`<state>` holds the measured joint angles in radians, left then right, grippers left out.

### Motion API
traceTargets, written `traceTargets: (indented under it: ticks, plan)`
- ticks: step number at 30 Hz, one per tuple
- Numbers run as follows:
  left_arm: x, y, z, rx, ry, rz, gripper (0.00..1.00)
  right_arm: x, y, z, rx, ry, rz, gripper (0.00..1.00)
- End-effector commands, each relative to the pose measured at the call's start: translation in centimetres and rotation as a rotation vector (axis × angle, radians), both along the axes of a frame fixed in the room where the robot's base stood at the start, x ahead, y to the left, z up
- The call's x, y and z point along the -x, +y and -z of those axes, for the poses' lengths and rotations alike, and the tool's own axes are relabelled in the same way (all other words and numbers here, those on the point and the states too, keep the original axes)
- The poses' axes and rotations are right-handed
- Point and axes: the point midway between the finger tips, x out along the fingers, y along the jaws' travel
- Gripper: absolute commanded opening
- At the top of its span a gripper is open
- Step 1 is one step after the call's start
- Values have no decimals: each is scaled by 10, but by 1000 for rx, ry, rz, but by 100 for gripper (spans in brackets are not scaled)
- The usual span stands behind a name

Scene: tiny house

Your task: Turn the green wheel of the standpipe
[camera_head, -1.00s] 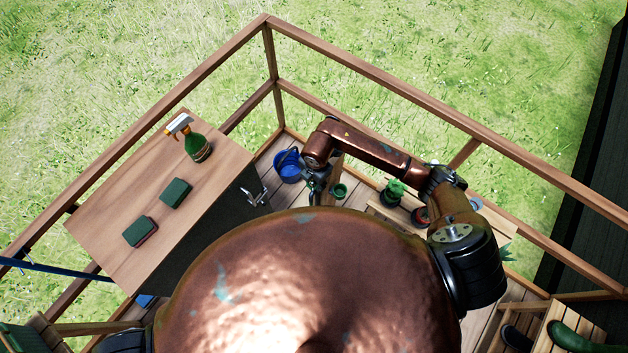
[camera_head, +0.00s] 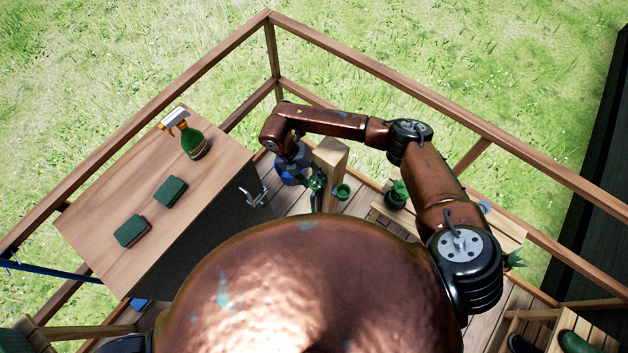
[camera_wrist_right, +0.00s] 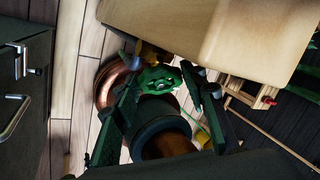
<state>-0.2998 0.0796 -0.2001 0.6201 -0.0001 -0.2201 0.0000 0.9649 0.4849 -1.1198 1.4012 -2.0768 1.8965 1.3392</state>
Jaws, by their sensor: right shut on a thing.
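The green wheel (camera_head: 316,181) of the standpipe shows small beside the wooden post in the head view. In the right wrist view the green wheel (camera_wrist_right: 160,78) lies between the two dark fingers. My right gripper (camera_head: 308,180) is at the wheel, with its arm reaching over from the right. The exact contact points are dark and partly hidden. My left gripper is not in view.
The wooden post (camera_head: 331,154) stands close to the right of the gripper. A counter (camera_head: 105,225) with a spray bottle (camera_head: 193,143) and two sponges is at the left. Wooden railings enclose the deck.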

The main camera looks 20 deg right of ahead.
Motion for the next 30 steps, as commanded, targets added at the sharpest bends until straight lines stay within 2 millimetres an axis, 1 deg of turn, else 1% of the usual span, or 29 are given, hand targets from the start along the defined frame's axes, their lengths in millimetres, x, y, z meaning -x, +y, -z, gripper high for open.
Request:
traceTargets:
  ticks: [1, 3, 9, 25, 26, 30]
  plan:
    - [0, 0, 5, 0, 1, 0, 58, -3, 2, 1, 9, 5, -21, 15]
    - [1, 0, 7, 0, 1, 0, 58, -3, 2, 1, 20, 22, -48, 15]
    - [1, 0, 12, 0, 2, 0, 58, -2, 2, 0, 43, 51, -96, 15]
    - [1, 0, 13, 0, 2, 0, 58, -2, 2, -1, 50, 62, -114, 15]
    - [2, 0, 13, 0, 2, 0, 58, -2, 2, -1, 50, 62, -114, 40]
    - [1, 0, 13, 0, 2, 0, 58, -2, 2, -1, 50, 63, -113, 50]
